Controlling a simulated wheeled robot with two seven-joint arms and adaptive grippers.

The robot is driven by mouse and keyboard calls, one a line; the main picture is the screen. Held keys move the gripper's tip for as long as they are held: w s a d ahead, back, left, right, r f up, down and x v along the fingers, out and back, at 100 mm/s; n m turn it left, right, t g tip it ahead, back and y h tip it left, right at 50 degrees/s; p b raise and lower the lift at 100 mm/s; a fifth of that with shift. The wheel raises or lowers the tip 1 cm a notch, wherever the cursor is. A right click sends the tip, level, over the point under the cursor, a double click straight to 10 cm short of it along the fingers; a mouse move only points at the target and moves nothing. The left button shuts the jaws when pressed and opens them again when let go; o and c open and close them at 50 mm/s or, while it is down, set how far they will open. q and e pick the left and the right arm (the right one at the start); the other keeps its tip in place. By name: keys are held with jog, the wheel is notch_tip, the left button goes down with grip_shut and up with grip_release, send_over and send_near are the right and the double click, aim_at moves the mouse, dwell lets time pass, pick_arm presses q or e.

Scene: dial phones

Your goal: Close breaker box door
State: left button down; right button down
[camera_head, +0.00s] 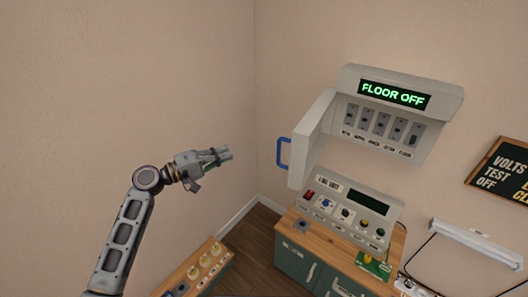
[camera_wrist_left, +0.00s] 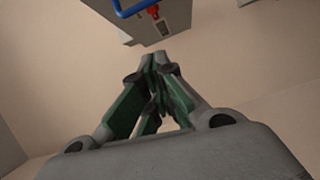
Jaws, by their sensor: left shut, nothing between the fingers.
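The grey breaker box (camera_head: 400,92) is on the wall, with a lit "FLOOR OFF" sign on its top and a row of switches inside. Its door (camera_head: 312,140) stands open, swung out on the left side. A blue handle (camera_head: 283,153) is on the door's outer face. My left gripper (camera_head: 226,153) is shut and empty, to the left of the handle and apart from it. In the left wrist view, my gripper's closed fingers (camera_wrist_left: 158,65) point toward a grey box-like part (camera_wrist_left: 165,28) with a blue bar (camera_wrist_left: 138,8) at the top edge. My right gripper is not in view.
A console (camera_head: 345,210) with buttons and a dark screen stands on a wood-topped green cabinet (camera_head: 290,250) below the box. A low wooden bench (camera_head: 205,277) with several yellow-topped items is at the lower left. A chalkboard (camera_head: 505,170) hangs at right. The space around the gripper looks free.

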pick_arm(q)
jog(key=shift+s+d+f+n+g, duration=0.3)
jog(key=shift+s+g, duration=0.25)
jog(key=shift+g, duration=0.15)
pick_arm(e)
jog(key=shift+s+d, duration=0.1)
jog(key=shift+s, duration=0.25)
pick_arm(q)
jog(key=shift+h, duration=0.3)
jog(key=shift+w+d, duration=0.1)
jog(key=shift+d, duration=0.05)
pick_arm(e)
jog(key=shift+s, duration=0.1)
